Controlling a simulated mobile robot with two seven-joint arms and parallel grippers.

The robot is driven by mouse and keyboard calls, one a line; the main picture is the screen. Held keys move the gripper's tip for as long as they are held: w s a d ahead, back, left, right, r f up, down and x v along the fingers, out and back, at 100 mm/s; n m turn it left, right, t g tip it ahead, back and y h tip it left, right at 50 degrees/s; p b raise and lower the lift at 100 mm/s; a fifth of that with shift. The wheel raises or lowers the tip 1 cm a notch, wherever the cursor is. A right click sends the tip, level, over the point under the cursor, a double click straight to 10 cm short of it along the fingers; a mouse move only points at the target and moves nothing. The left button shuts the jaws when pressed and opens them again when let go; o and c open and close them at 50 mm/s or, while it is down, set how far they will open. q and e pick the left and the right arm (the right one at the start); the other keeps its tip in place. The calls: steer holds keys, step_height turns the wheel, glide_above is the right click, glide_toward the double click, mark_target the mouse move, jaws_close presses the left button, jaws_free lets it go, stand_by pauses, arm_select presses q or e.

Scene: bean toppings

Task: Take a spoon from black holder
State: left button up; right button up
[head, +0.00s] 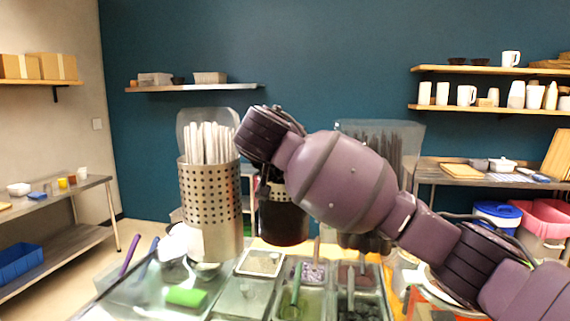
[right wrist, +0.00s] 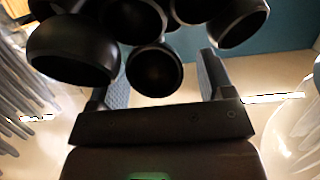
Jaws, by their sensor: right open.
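The black holder (head: 283,218) stands behind the topping containers in the head view, its upper part covered by my right arm. The right wrist view shows several black spoons (right wrist: 72,55) with round ends, close in front of my right gripper (right wrist: 160,82). This gripper is open, one finger on each side, and one spoon's round end (right wrist: 154,70) shows between the fingers. I cannot tell whether the fingers touch it. In the head view the right gripper is mostly hidden behind my wrist. My left gripper is not in view.
A perforated metal holder (head: 210,212) with white utensils (head: 210,142) stands just left of the black holder. A clear container of dark sticks (head: 390,140) stands to the right, partly behind my arm. Topping containers (head: 240,297) fill the counter in front.

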steer(key=c, duration=1.2)
steer(key=shift+r, duration=0.15)
